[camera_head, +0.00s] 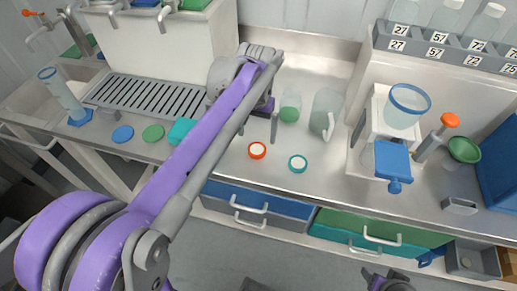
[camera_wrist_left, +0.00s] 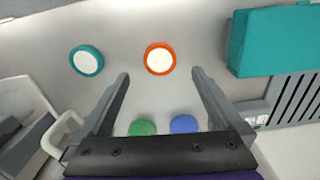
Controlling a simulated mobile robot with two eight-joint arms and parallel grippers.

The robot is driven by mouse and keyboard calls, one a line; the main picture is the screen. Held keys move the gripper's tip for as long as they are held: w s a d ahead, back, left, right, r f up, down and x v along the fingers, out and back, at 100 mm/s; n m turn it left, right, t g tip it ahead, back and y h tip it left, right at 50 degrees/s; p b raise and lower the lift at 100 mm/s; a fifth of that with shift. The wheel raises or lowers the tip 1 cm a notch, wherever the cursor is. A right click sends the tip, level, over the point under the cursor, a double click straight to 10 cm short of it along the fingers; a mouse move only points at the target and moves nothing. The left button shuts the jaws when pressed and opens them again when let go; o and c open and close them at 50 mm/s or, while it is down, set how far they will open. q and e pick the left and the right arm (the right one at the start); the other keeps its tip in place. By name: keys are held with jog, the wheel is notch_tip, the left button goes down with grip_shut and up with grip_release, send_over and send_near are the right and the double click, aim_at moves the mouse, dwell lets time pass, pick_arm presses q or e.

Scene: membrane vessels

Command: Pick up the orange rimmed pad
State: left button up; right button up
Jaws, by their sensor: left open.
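The orange rimmed pad (camera_head: 257,150), a small round disc with a white middle, lies flat on the grey bench top near its front edge. In the left wrist view the pad (camera_wrist_left: 160,59) lies just past my fingertips, centred between them. My left gripper (camera_head: 259,131) is open and empty, its two fingers (camera_wrist_left: 160,76) apart above the bench beside the pad. The fingers do not visibly touch the pad. At the bottom of the head view a grey and purple part, probably my right gripper (camera_head: 388,281), is cut off by the frame.
A teal rimmed pad (camera_head: 298,163) lies right of the orange one. A jug (camera_head: 326,112) and a green-filled beaker (camera_head: 290,108) stand behind. A teal box (camera_head: 181,131), a green disc (camera_head: 153,133) and a blue disc (camera_head: 122,134) lie left. Drawers (camera_head: 250,202) are below.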

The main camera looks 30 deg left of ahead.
aim_at(257, 148)
pick_arm(q)
jog(key=shift+w+f, duration=0.1)
jog(key=shift+f, duration=0.65)
jog(key=shift+f+b, duration=0.35)
jog(key=shift+f, duration=2)
jog(key=c, duration=1.4)
